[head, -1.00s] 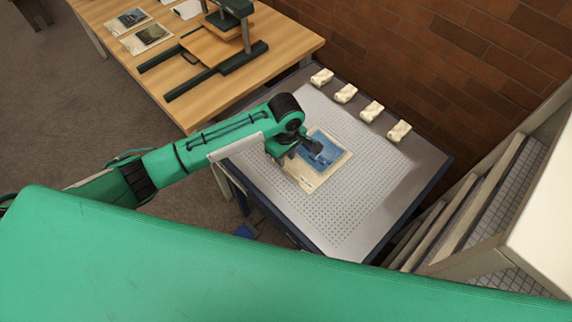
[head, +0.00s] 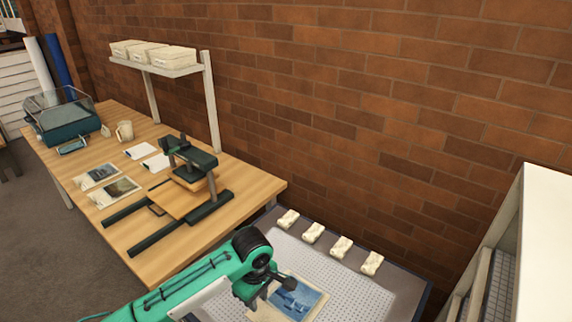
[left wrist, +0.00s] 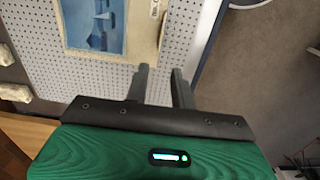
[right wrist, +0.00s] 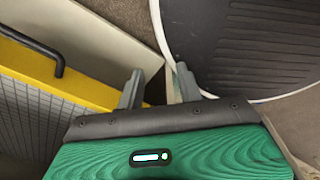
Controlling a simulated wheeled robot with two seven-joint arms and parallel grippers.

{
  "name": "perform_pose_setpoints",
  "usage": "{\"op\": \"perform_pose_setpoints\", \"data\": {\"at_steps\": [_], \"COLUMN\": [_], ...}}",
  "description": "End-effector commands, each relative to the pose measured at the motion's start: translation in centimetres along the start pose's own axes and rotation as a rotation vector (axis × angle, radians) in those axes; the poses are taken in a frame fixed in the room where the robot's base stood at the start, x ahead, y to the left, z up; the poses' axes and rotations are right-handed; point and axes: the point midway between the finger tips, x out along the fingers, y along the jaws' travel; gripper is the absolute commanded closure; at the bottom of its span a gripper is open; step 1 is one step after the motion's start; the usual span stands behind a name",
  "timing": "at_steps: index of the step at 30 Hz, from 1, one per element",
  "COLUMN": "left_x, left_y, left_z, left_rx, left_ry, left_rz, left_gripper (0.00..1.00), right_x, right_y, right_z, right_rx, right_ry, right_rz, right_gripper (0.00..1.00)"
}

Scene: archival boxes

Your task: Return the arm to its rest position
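My left gripper (head: 278,282) is over the perforated table (head: 345,290), above the near left part of a print. The print (head: 303,297) has a blue picture and a cream border, and it lies flat on the table. In the left wrist view the left fingers (left wrist: 160,72) are apart with nothing between them, and the print (left wrist: 97,25) is to their upper left. My right gripper is outside the head view. In the right wrist view its fingers (right wrist: 159,72) are apart and empty.
Several cream blocks (head: 313,233) line the table's back edge by the brick wall (head: 330,130). A wooden table (head: 150,225) on the left holds a press (head: 187,170) and a mug (head: 125,131). A white-topped rack (head: 540,220) stands at right. A yellow frame (right wrist: 70,88) is near the right gripper.

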Motion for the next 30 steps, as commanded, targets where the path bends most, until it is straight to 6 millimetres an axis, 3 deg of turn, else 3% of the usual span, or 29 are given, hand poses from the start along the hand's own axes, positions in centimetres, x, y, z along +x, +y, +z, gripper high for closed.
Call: {"op": "perform_pose_setpoints", "data": {"at_steps": [8,16,22,30], "left_x": [1.6,2.8,3.2,3.5], "left_y": [-1.8,-5.5,-9.0,-15.3], "left_z": [3.5,6.9,7.7,7.0], "left_rx": [0.198,0.485,0.654,0.850], "left_ry": [-0.059,-0.080,-0.036,0.086], "left_rz": [0.078,0.226,0.311,0.339], "left_gripper": [0.75,0.75,0.75,0.75], "right_x": [0.0,0.0,0.0,0.0], "right_y": [0.0,-0.1,-0.3,-0.5], "right_z": [0.0,0.0,-0.1,-0.1], "right_rx": [0.000,0.000,0.001,0.001], "right_ry": [0.000,0.000,0.001,0.001], "right_rz": [0.000,-0.001,-0.003,-0.005], "right_gripper": [0.64,0.64,0.64,0.64]}}
